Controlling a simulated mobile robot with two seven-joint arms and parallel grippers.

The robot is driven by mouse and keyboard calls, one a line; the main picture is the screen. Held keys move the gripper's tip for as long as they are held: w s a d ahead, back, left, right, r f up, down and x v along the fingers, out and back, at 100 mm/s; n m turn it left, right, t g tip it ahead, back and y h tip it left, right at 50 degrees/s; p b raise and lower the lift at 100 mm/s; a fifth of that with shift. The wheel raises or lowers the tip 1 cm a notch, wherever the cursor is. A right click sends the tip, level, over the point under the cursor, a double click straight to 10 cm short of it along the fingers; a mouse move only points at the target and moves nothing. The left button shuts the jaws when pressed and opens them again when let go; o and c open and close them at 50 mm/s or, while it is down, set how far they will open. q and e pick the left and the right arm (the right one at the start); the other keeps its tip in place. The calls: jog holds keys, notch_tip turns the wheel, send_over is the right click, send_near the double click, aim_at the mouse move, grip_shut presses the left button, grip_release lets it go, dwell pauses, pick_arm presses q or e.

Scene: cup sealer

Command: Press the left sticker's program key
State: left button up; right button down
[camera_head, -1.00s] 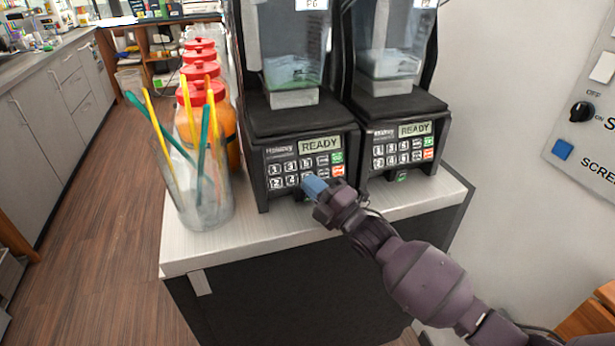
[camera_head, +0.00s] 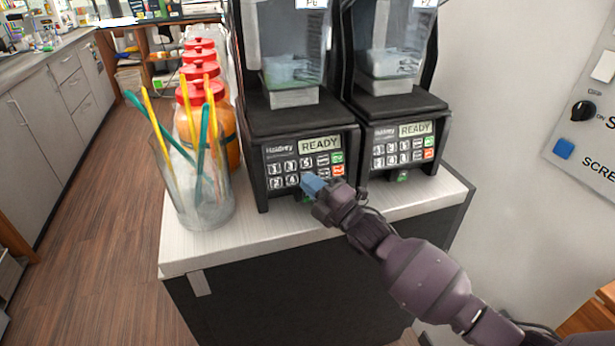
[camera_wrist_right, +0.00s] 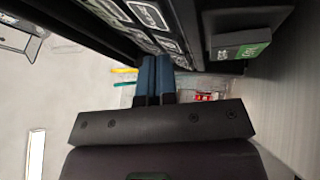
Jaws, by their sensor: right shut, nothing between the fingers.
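The left blender (camera_head: 300,119) has a keypad (camera_head: 293,166) with several white number keys, a green and an orange key, and a display reading READY (camera_head: 320,145). A white sticker (camera_head: 312,4) on its jar is cut off at the top edge and seems to read P6. My right gripper (camera_head: 312,184) is shut and empty, its blue fingertips at the keypad's lower row, hiding part of it. In the right wrist view the shut fingers (camera_wrist_right: 154,78) point at the keys (camera_wrist_right: 148,14); I cannot tell if they touch. My left gripper is not in view.
A right blender (camera_head: 404,118), also showing READY, stands beside it with its own sticker (camera_head: 425,3). A glass with yellow and teal sticks (camera_head: 205,205) and red-lidded bottles (camera_head: 200,95) stand to the left. The white counter front (camera_head: 270,238) is clear.

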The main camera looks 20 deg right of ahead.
jog(key=shift+w+f, duration=0.1)
jog(key=shift+w, duration=0.15)
dwell(0.6)
jog(key=shift+s+r+p, duration=0.3)
jog(key=shift+s+p, duration=0.2)
jog(key=shift+s, duration=0.2)
jog(key=shift+f, duration=0.1)
jog(key=s+p, duration=0.1)
jog(key=s+r+p, duration=0.1)
jog(key=s, duration=0.1)
jog(key=s+p, duration=0.1)
jog(key=s, duration=0.1)
jog(key=shift+d+r, duration=0.1)
jog(key=shift+r, duration=0.2)
